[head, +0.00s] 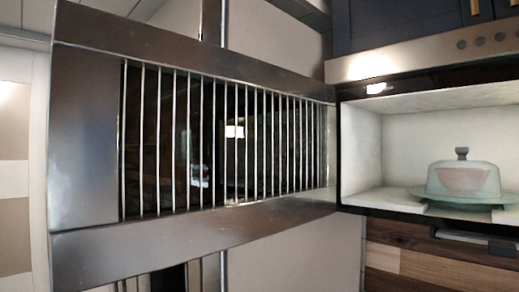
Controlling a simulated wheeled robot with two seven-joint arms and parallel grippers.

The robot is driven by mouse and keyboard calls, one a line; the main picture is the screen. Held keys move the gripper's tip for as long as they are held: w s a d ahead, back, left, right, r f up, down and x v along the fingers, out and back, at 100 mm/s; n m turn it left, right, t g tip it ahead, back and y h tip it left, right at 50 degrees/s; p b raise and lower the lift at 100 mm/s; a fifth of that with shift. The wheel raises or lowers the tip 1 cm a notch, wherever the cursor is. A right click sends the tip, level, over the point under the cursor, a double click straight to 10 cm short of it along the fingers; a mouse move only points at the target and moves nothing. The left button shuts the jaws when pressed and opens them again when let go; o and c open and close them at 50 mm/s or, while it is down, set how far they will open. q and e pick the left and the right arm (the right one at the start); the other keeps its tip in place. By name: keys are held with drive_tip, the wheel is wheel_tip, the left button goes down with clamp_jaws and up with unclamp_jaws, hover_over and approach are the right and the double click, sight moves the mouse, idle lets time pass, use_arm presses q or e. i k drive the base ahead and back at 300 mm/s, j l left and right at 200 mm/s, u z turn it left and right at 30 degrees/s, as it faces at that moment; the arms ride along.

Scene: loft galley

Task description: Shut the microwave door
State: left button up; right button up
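The microwave door (90,140) stands wide open at the left and middle of the head view. It is a dark metal frame with a barred window, and its hinge side meets the microwave at the right. The microwave (362,150) shows a lit, pale cavity at the right. Inside it, a glass-domed dish (465,182) with a dark knob holds something pinkish. Neither of my grippers shows in the head view.
Dark cabinets (400,22) with brass handles are above the microwave. Wooden drawer fronts (440,262) are below it. A metal strip with round knobs (462,44) runs over the cavity. The open door blocks much of the view behind it.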

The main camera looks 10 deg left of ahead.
sight(164, 148)
drive_tip(key=j+z, duration=0.15)
drive_tip(key=z, duration=0.2)
drive_tip(key=j+z, duration=0.15)
drive_tip(key=z, duration=0.2)
drive_tip(key=j+z, duration=0.2)
drive_tip(key=z, duration=0.15)
drive_tip(key=j+z, duration=0.15)
drive_tip(key=j, duration=0.3)
drive_tip(key=k+j+z, duration=0.1)
drive_tip(key=j, duration=0.3)
drive_tip(key=k+j+z, duration=0.15)
drive_tip(key=j, duration=0.25)
drive_tip(key=j+z, duration=0.1)
drive_tip(key=j, duration=0.35)
drive_tip(key=k+j, duration=0.1)
drive_tip(key=j, duration=0.25)
drive_tip(key=k+j, duration=0.1)
drive_tip(key=j, duration=0.2)
drive_tip(key=z, duration=1.5)
